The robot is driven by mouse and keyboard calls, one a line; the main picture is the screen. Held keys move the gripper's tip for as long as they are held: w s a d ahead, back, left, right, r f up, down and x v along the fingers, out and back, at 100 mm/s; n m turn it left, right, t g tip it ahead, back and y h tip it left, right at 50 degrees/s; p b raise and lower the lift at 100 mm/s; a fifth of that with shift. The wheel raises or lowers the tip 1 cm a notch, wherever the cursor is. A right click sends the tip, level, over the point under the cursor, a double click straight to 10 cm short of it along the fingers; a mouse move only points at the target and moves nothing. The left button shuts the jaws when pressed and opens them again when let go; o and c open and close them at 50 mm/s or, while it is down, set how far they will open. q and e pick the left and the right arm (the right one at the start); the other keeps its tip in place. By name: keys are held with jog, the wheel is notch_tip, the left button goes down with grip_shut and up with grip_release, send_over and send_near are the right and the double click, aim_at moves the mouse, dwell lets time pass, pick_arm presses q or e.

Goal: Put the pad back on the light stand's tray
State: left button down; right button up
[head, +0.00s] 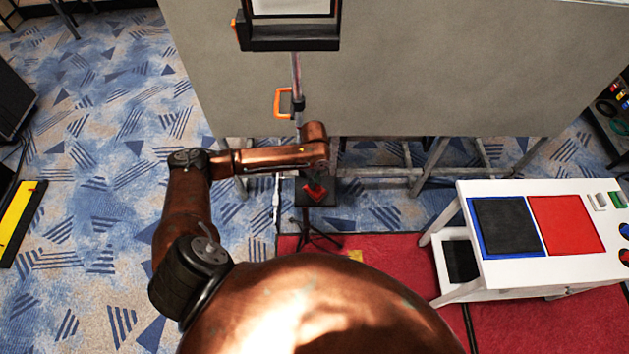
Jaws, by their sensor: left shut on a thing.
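The light stand (296,75) is a thin pole in front of the grey wall, with a small dark square tray (325,204) low down. My left arm reaches in from the left and bends down over this tray. My left gripper (315,180) is small and mostly hidden by its own wrist, just above the tray. It is shut on a small red thing, which I take to be the pad (314,192). The pad shows against the tray; I cannot tell whether it touches it. My right gripper is not in view.
A white table (490,267) with a dark panel (505,226) and a red panel (566,224) stands at the right on a red mat (390,256). The large grey wall (420,70) is close behind the stand. Tripod legs (318,236) spread below the tray. Blue patterned carpet is open at the left.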

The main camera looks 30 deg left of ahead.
pick_arm(q)
jog(key=shift+f, duration=0.25)
jog(key=c, duration=1.9)
grip_release()
jog(key=shift+c, duration=0.2)
jog(key=shift+r, duration=0.25)
notch_tip(320, 180, up, 12)
jog(key=b, duration=0.2)
jog(key=shift+f, duration=0.2)
